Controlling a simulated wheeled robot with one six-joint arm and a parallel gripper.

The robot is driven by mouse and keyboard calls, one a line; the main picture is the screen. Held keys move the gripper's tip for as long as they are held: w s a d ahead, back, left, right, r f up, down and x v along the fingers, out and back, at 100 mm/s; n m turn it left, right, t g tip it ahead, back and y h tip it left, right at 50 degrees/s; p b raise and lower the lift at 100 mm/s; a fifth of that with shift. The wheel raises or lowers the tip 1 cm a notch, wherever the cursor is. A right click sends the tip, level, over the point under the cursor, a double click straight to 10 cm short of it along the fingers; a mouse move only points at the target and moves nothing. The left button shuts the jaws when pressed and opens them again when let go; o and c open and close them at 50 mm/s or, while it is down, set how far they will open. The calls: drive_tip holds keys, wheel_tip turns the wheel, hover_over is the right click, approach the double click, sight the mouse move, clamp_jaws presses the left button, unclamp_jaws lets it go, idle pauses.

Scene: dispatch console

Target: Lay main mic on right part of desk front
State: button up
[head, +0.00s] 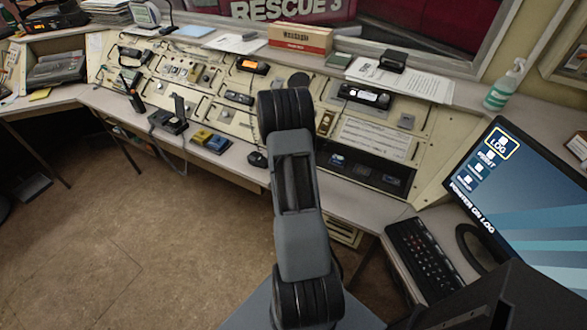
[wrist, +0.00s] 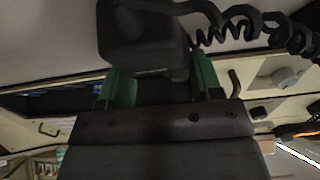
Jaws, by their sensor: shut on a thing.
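In the wrist view my gripper (wrist: 163,85), with green finger pads, is shut on a dark, blocky mic (wrist: 145,40). A black coiled cord (wrist: 240,25) runs beside it to the upper right. In the head view my arm hides the gripper. A small black object (head: 257,160) shows just left of my arm at the desk edge; I cannot tell whether it is part of the held mic. The grey desk front (head: 355,200) runs below the console panel, and its right part is bare. Whether the mic touches the desk is not clear.
A monitor (head: 525,190) and keyboard (head: 428,258) stand at the right. A black desk unit (head: 168,122) and yellow and blue items (head: 210,140) lie left along the front. A spray bottle (head: 503,86) stands on the back ledge.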

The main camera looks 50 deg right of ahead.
drive_tip(key=shift+f, duration=0.1)
drive_tip(key=o, duration=1)
